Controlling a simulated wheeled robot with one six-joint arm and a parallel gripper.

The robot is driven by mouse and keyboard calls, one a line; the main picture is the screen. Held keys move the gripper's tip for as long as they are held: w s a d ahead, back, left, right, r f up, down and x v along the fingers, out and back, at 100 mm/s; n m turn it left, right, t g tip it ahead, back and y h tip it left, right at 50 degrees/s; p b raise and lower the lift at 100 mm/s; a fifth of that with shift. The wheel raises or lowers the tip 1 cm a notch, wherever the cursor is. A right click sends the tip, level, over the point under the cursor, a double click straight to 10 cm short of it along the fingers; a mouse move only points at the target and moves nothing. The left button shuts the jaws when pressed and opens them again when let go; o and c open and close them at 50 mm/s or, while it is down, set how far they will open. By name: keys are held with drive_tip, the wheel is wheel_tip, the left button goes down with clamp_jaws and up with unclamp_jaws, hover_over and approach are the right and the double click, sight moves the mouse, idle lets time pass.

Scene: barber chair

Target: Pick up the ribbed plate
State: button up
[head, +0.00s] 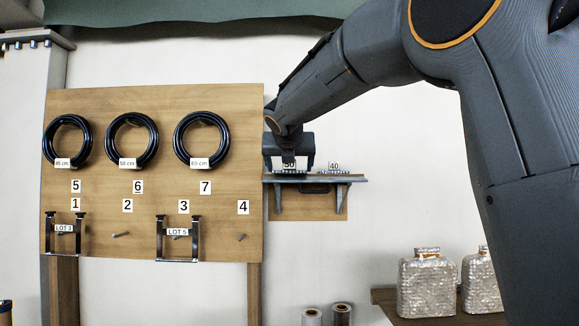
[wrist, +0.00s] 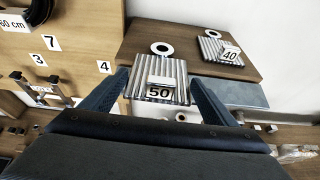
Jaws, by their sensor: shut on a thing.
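A ribbed metal plate labelled 50 (wrist: 172,70) is between the two fingers of my gripper (wrist: 160,77) in the wrist view. The fingers are shut on its left and right sides. In the head view my gripper (head: 289,166) reaches down over the small wall shelf (head: 350,180), with the 50 label between its fingers. The plate is at shelf height; I cannot tell whether it touches the shelf. A second ribbed plate, labelled 40 (wrist: 211,46), lies on the shelf to the right, apart from my gripper. It shows only as a thin strip in the head view (head: 334,173).
A wooden board (head: 100,180) left of the shelf carries black hose rings (head: 201,116), pegs, number labels and metal brackets (head: 178,238). White washers (wrist: 162,48) lie by the plates. Foil-wrapped canisters (head: 426,288) stand on a lower surface at right.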

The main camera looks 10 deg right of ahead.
drive_tip(key=o, duration=1.3)
drive_tip(key=b+v, duration=0.2)
drive_tip(key=v, duration=0.5)
drive_tip(key=shift+s, duration=0.35)
drive_tip(key=shift+a+r, duration=0.1)
